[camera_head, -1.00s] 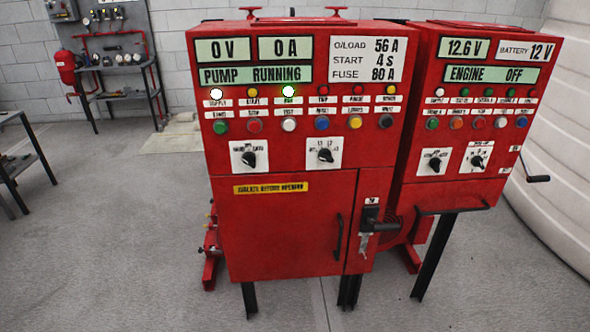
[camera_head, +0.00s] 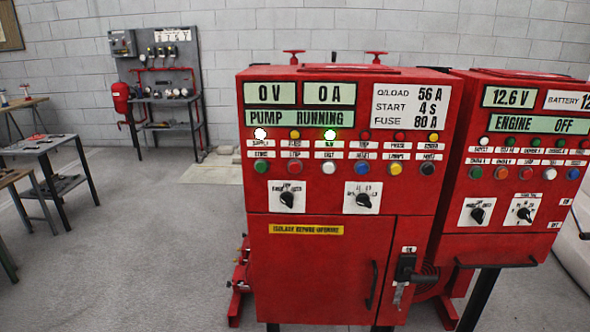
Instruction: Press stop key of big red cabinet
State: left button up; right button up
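The big red cabinet (camera_head: 310,266) stands in the middle of the head view, with its front towards me. Its displays (camera_head: 302,118) read "0 V", "0 A" and "PUMP RUNNING". Under the lamps is a row of coloured buttons. The second from the left is a red button (camera_head: 294,167), under a small label that seems to read "STOP". A green button (camera_head: 261,166) is to its left and a white one (camera_head: 328,167) to its right. A white lamp (camera_head: 260,134) and a green lamp (camera_head: 330,134) are lit. Neither of my grippers is in view.
A second red cabinet (camera_head: 506,190), reading "ENGINE OFF", stands close on the right. Dark tables (camera_head: 42,145) stand at the left. A grey panel rack (camera_head: 160,80) is at the back wall. The grey floor (camera_head: 150,270) left of the cabinet is clear.

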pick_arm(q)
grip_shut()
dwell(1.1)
